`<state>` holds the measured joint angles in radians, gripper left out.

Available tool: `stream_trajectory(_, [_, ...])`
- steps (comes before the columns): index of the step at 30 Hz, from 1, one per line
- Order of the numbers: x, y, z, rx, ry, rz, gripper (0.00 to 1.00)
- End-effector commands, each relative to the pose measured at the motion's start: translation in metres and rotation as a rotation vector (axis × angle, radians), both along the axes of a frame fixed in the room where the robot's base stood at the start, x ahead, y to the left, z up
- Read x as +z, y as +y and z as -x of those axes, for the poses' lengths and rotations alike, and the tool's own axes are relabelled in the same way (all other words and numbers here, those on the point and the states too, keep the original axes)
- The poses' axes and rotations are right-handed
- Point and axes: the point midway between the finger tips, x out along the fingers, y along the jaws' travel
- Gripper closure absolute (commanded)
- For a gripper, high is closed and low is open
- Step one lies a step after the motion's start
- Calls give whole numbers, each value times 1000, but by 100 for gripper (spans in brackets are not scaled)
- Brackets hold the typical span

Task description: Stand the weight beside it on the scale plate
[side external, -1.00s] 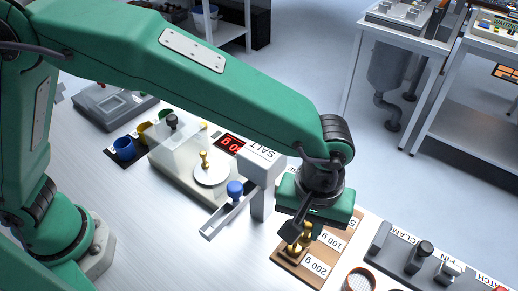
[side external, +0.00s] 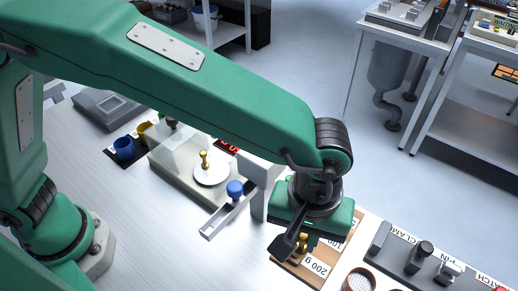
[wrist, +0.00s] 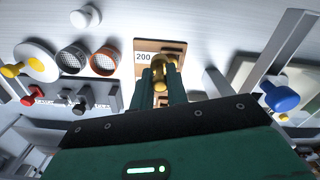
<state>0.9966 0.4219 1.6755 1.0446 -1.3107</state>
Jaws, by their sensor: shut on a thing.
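My gripper (side external: 297,246) is low over the brown weight board (side external: 317,273), which has a 200 g label. In the wrist view its two green fingers (wrist: 162,78) are shut on a brass weight (wrist: 164,70), which looks upright. Whether it touches the board is unclear. In the side view my gripper partly hides this brass weight (side external: 302,244). The white round scale plate (side external: 215,179) has a small brass weight (side external: 204,158) standing on it, with bare plate beside it. The scale's red display (side external: 226,146) is mostly hidden by my arm.
The grey salt hopper post (side external: 260,178) and its chute (side external: 216,224) with a blue knob (side external: 235,189) stand between the board and the scale. A clear box (side external: 183,155) rises beside the plate. A round sieve (side external: 360,281) and a clamp rack (side external: 410,259) lie to the right.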

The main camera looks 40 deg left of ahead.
Motion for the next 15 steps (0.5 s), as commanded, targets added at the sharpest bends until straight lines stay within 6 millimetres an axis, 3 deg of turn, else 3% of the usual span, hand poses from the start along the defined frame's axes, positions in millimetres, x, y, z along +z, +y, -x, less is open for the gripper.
stream_trajectory(5, [11,-1,-1,0,-2,3,100])
stream_trajectory(15, [72,-1,-1,0,-4,5,100])
